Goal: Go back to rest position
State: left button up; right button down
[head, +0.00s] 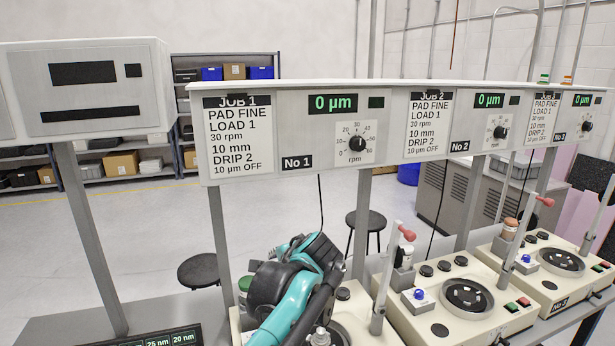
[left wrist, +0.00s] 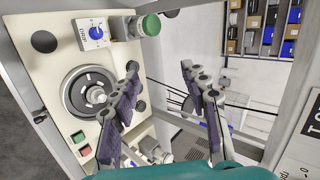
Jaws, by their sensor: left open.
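My left arm (head: 295,290), teal and black, reaches over the first polishing machine (head: 355,305) in the head view. Its gripper is hidden there behind the arm. In the left wrist view my left gripper (left wrist: 160,68) is open, its two fingers well apart with nothing between them. The left finger overlaps the right edge of the cream machine (left wrist: 110,60) in the picture; I cannot tell the height between them. The right finger is over the open floor side in the picture. My right gripper is not in view.
The machine has a round plate (left wrist: 90,92), a blue knob (left wrist: 97,33) and a green-capped bottle (left wrist: 151,25) close by. A sign panel (head: 290,130) on grey posts spans above the bench. The second machine (head: 430,325) stands to the right. Stools (head: 200,270) stand behind.

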pick_arm(q)
jog(key=s+a+f+n+h+b, duration=0.1)
jog(key=s+a+f+n+b, duration=0.1)
jog(key=s+f, duration=0.6)
jog(key=s+a+f+n+g+h+b, duration=0.1)
jog(key=s+a+f+n+h+b, duration=0.1)
jog(key=s+a+f+n, duration=0.3)
jog(key=s+a+f+n+h+b, duration=0.1)
jog(key=s+a+f+n, duration=0.3)
jog(key=s+f, duration=0.8)
jog(key=shift+s+f+n+g+b, duration=0.25)
jog(key=shift+s+n+g+b, duration=0.15)
jog(key=shift+s+n+b, duration=0.5)
